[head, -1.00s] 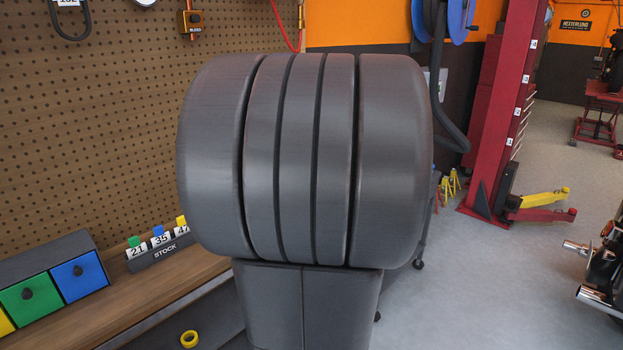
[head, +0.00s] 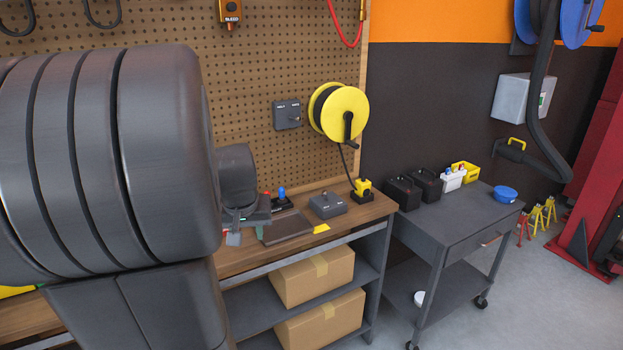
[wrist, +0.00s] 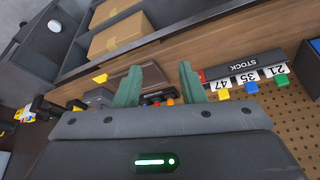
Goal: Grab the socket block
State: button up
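My gripper (wrist: 158,80) is open in the wrist view, its two green fingers wide apart with nothing held. In the head view my gripper (head: 240,232) shows small above the bench, partly hidden by my arm. I cannot tell for certain which thing is the socket block. A black block with blue and red knobs (head: 282,202) stands at the back of the bench; it also seems to show between the fingers in the wrist view (wrist: 160,96). A yellow block on a black base (head: 362,190), with the reel's cable running to it, stands at the bench's right end.
A dark flat tray (head: 287,228), a grey box (head: 327,205) and a yellow note (head: 321,229) lie on the bench. Cardboard boxes (head: 315,275) fill the shelves below. A grey cart (head: 455,205) stands right. The STOCK board (wrist: 232,65) is beside the fingers.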

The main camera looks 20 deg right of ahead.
aim_at(363, 188)
jog(key=i+l+u, duration=0.15)
jog(key=l+u, duration=0.2)
jog(key=l, duration=0.9)
jog(key=l+u, duration=0.35)
jog(key=l, duration=1.8)
jog(key=k, duration=0.05)
